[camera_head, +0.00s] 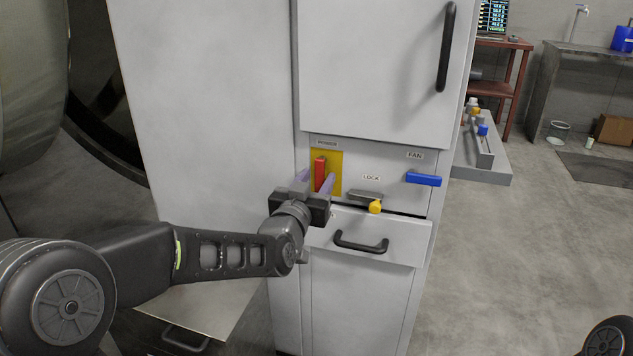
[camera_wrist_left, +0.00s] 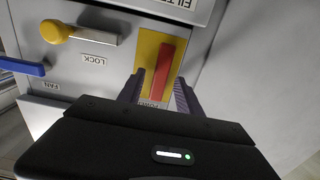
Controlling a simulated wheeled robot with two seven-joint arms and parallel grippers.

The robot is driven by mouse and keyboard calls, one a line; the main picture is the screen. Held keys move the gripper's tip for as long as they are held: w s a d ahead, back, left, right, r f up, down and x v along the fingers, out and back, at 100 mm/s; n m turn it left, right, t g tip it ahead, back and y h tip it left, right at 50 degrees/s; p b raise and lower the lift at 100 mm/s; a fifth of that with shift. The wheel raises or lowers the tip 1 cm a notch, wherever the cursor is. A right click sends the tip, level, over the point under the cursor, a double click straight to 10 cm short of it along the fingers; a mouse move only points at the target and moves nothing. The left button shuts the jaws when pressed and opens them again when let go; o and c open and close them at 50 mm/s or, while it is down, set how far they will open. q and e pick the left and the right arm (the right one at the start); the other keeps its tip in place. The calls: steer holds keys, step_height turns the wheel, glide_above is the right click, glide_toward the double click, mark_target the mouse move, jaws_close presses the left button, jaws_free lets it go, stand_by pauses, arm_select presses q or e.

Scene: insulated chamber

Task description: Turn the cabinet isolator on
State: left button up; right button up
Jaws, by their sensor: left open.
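The cabinet isolator is a red handle (camera_head: 320,172) on a yellow plate (camera_head: 335,162) on the grey cabinet front. The handle stands about upright in the head view. My left gripper (camera_head: 316,182) is in front of it with its fingers pointing at the panel. In the left wrist view, which shows the panel upside down, the red handle (camera_wrist_left: 162,72) shows between the two open fingers (camera_wrist_left: 158,93), with a gap on each side. I cannot tell whether either finger touches it. My right gripper is not in view.
Right of the isolator are a lock lever with a yellow knob (camera_head: 375,206) and a blue FAN handle (camera_head: 423,179). A drawer with a black handle (camera_head: 361,245) is below. A door with a black handle (camera_head: 446,47) is above. The floor (camera_head: 530,230) to the right is clear.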

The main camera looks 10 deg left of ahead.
arm_select(q)
steer(key=shift+w, duration=0.1)
jaws_close()
stand_by(0.4)
stand_by(1.0)
